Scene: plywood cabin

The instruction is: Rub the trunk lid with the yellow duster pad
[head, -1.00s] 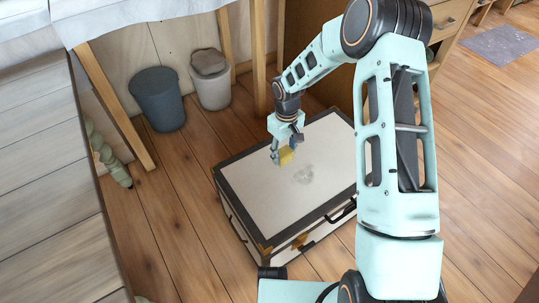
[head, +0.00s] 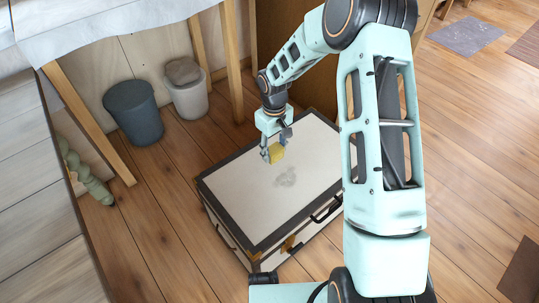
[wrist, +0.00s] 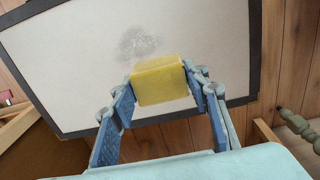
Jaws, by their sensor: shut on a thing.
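The trunk (head: 245,215) stands on the floor, with a pale lid edged in dark trim. A grey smudge (head: 285,180) marks the lid near its middle; it also shows in the wrist view (wrist: 140,42). My gripper (head: 273,154) is shut on the yellow duster pad (head: 277,153), over the far part of the lid. In the wrist view the pad (wrist: 160,80) sits between the two blue fingers, beside the smudge and partly overlapping its edge in the picture. I cannot tell whether the pad touches the lid.
A dark grey bin (head: 134,112) and a pale lidded bin (head: 187,88) stand behind the trunk to the left. A bed or bench with wooden planks (head: 40,190) lies at the left. Open floor lies at the right.

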